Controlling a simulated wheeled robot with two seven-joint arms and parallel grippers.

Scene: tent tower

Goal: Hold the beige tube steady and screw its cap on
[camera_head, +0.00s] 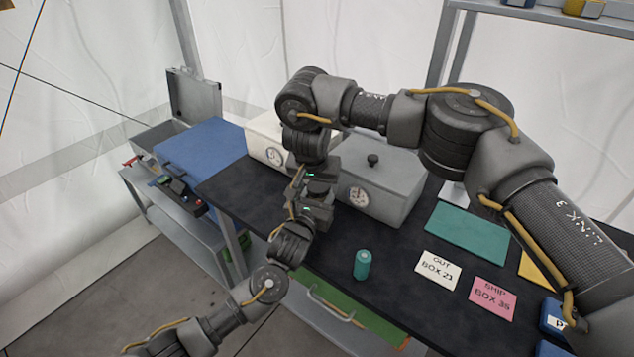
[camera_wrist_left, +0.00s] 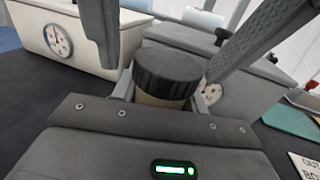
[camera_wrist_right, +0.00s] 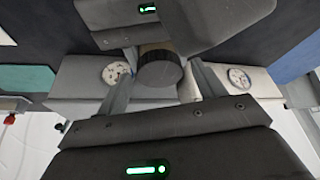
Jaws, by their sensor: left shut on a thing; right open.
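The beige tube (camera_wrist_left: 158,99) stands upright in my left gripper (camera_wrist_left: 165,92), which is shut on it. A black ribbed cap (camera_wrist_left: 168,70) sits on top of the tube; I cannot tell how tightly it is seated. The cap also shows in the right wrist view (camera_wrist_right: 158,72), with a bit of beige tube above it. My right gripper (camera_wrist_right: 162,85) is open, with its fingers apart on either side of the cap. In the head view both grippers meet over the table beside the boxes, and the tube and cap are mostly hidden there.
A grey lidded box (camera_head: 385,185) and a white box (camera_head: 262,137), with dials, stand close behind the grippers. A teal can (camera_head: 362,264), a white card (camera_head: 438,268), a pink card (camera_head: 491,298) and a green mat (camera_head: 466,232) are on the dark table.

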